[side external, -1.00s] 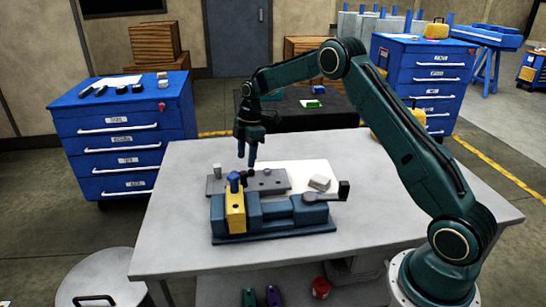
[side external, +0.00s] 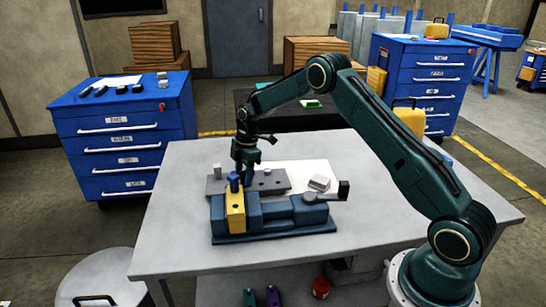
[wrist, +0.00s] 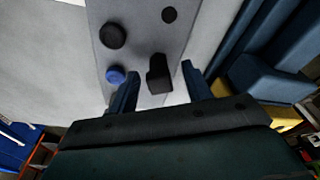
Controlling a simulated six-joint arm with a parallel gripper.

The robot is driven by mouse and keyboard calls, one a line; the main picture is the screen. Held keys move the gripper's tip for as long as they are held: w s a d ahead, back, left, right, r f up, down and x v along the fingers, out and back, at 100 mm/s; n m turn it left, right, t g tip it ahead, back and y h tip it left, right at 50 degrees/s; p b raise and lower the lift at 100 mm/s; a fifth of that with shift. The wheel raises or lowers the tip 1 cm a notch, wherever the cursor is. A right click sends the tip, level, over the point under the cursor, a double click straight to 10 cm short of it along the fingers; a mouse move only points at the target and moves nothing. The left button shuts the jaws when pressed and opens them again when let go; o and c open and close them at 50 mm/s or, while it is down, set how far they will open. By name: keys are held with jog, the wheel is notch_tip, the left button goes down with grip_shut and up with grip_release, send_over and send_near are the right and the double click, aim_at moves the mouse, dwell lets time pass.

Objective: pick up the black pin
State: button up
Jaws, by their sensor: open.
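The black pin (wrist: 159,74) stands on the grey plate (wrist: 139,18) in the wrist view. My gripper (wrist: 158,84) is open, with one blue finger on each side of the pin. Whether the fingers touch it, I cannot tell. In the side external view my gripper (side external: 246,174) is low over the plate (side external: 215,187), just behind the yellow block. The pin cannot be made out there, behind or between the fingers.
A blue vise (side external: 280,211) with a yellow block (side external: 236,214) stands in front of the plate. A blue round piece (wrist: 116,75) is close beside my left finger. A light grey pin (side external: 217,170) and a small grey block (side external: 319,183) are nearby.

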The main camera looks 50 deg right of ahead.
aim_at(243, 173)
jog(key=shift+a+f, duration=0.1)
jog(key=shift+f, duration=0.25)
grip_shut()
jog(key=shift+r, duration=0.1)
dwell(0.3)
notch_tip(243, 173, up, 20)
dwell(0.8)
dwell(0.5)
